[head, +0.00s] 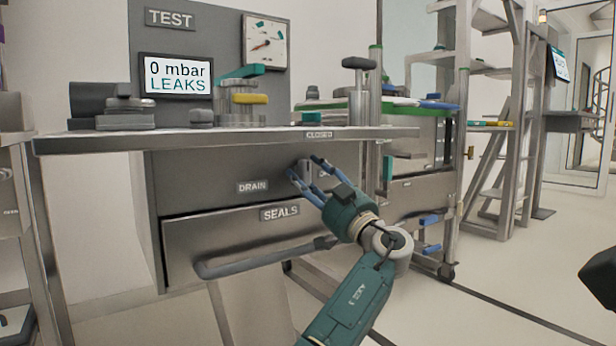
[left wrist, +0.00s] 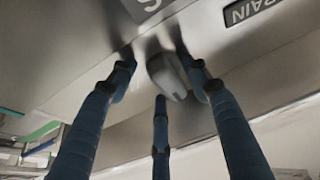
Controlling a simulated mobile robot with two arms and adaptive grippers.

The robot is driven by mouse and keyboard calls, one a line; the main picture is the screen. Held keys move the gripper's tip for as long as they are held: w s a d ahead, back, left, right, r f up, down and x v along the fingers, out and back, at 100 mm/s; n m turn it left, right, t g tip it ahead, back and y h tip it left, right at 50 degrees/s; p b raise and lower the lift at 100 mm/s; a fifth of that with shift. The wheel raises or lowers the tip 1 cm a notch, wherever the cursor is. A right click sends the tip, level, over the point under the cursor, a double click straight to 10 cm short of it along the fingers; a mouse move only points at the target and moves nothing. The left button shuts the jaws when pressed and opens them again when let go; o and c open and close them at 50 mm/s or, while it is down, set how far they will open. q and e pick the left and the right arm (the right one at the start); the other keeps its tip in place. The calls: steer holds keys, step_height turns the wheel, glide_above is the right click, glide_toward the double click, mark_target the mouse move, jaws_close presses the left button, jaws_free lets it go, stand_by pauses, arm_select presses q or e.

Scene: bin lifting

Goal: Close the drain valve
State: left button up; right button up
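The drain valve's grey knob (head: 304,168) sticks out of the steel front panel below the bench top, right of the DRAIN label (head: 253,187). My left gripper (head: 306,173) reaches it from the lower right, its blue fingers spread around it. In the left wrist view the knob (left wrist: 165,76) sits between the open fingertips of my left gripper (left wrist: 160,80). There is a gap on its left side; the right finger is close to it, and I cannot tell if it touches. A CLOSED label (head: 319,134) is on the bench edge above. Another label beside the knob is partly hidden.
The bench top (head: 230,140) overhangs the knob. The display (head: 177,78) reads 0 mbar LEAKS.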

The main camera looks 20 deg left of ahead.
arm_select(q)
steer(key=shift+r, duration=0.1)
steer(key=shift+s+d, duration=0.1)
steer(key=shift+s, duration=0.05)
steer(key=v, duration=1.1)
steer(key=shift+d+f, duration=0.3)
steer(key=shift+s, duration=0.15)
